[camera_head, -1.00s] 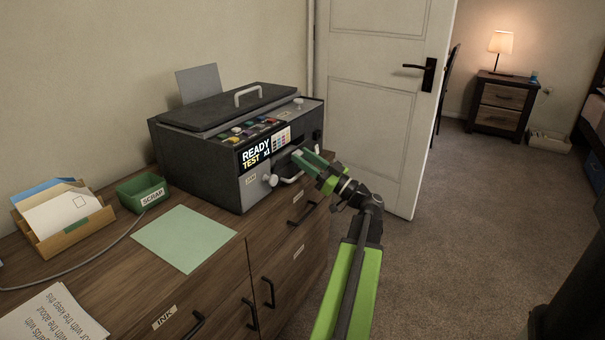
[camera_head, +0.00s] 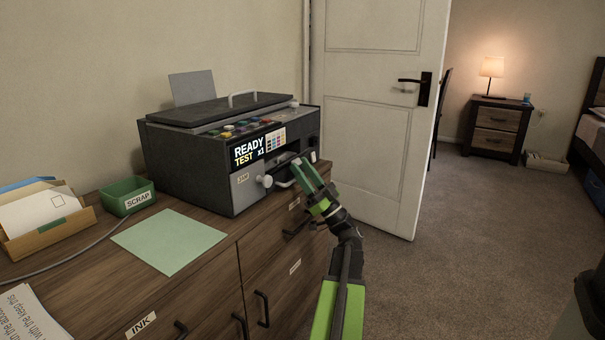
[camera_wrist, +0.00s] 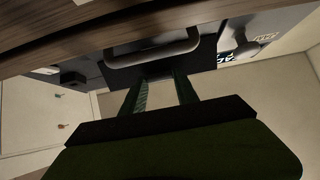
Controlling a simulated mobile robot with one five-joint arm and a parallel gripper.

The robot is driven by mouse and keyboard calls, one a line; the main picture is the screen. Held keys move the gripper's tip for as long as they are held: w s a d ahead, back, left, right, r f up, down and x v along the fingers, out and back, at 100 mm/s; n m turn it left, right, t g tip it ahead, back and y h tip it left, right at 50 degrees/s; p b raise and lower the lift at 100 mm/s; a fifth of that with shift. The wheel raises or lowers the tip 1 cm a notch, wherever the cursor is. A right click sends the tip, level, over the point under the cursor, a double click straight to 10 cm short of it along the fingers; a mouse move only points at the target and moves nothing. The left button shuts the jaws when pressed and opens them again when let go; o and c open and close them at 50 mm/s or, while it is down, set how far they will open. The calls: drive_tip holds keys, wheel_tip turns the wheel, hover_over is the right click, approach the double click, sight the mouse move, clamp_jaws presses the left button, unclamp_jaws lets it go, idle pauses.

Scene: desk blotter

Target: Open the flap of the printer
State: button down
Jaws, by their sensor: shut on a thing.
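The dark grey printer (camera_head: 185,165) stands on the wooden cabinet, its display reading "READY TEST x1". Its front flap has a pale bar handle (camera_head: 284,184), also in the wrist view (camera_wrist: 150,53). My gripper (camera_head: 298,166) reaches this handle from the front right. I cannot tell whether the flap is ajar. A pale round knob (camera_head: 267,181) sits just left of the handle, near a "JAM" label (camera_head: 243,178).
On the cabinet top (camera_head: 95,275) are a green scrap bin (camera_head: 128,205), a green sheet (camera_head: 168,242), an envelope tray (camera_head: 45,240) and a cable. The printer's lid has its own handle (camera_head: 243,94). A white door (camera_head: 365,150) stands behind my arm.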

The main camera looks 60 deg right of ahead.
drive_tip(key=c, duration=0.9)
unclamp_jaws()
drive_tip(key=b+v, duration=0.5)
drive_tip(key=v, duration=0.2)
drive_tip(key=shift+s+f+b, duration=0.15)
drive_tip(key=shift+s+b, duration=0.05)
drive_tip(key=shift+b, duration=0.1)
